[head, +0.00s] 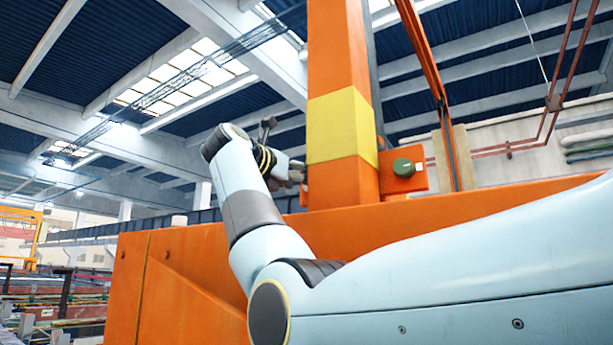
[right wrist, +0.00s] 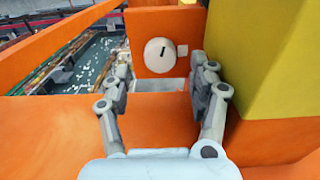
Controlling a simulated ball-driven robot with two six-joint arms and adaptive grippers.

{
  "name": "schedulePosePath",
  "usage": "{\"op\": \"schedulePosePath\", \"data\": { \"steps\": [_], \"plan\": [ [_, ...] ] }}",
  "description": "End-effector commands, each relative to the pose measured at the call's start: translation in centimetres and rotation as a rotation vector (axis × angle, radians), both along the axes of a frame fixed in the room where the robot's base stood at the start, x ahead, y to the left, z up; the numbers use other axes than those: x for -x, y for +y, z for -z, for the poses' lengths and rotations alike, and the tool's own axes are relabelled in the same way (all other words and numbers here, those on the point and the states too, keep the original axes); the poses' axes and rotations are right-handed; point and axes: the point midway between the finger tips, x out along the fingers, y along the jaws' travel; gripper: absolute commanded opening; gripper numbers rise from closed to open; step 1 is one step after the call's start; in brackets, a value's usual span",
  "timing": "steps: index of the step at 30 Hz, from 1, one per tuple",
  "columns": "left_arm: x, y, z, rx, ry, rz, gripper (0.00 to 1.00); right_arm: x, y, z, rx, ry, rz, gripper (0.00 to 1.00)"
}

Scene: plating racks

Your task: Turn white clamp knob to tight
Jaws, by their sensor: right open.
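The white clamp knob (right wrist: 160,55) is a round disc with a short black mark, nearly upright and leaning slightly right. It sits on an orange plate (right wrist: 138,22) with a small white square to its right. My right gripper (right wrist: 164,70) is open and empty, its fingers either side of the knob in the picture. The knob appears beyond the fingertips, with no visible contact. In the head view my right gripper (head: 297,173) is left of the yellow-banded post; the white knob cannot be made out there. My left gripper is out of view.
An orange post with a yellow band (head: 342,125) rises beside my right gripper; its yellow face (right wrist: 275,60) is close to the right finger. A green knob (head: 404,167) is on another orange plate right of the post. An orange beam (right wrist: 160,115) runs below the fingers.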

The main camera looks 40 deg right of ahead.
Motion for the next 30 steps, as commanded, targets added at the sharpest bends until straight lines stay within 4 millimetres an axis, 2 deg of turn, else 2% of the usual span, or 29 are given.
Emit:
{"op": "schedulePosePath", "data": {
  "steps": [1, 6, 17, 27, 30],
  "plan": [
    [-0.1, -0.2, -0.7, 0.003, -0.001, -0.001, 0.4, -0.2, -0.9, -0.3, 0.001, 0.003, 0.004, 0.6],
    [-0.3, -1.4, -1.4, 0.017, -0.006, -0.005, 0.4, -1.0, -2.5, -0.2, 0.001, 0.001, 0.001, 0.6],
    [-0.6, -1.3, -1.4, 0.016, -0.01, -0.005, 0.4, -1.2, -2.9, 0.1, 0.0, 0.001, 0.0, 0.59],
    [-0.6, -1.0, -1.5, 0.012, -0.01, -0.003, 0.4, -1.2, -2.9, 0.0, 0.001, 0.001, 0.0, 0.14],
    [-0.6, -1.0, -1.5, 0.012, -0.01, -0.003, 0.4, -1.2, -2.9, 0.0, 0.001, 0.001, 0.0, 0.05]
  ]
}}
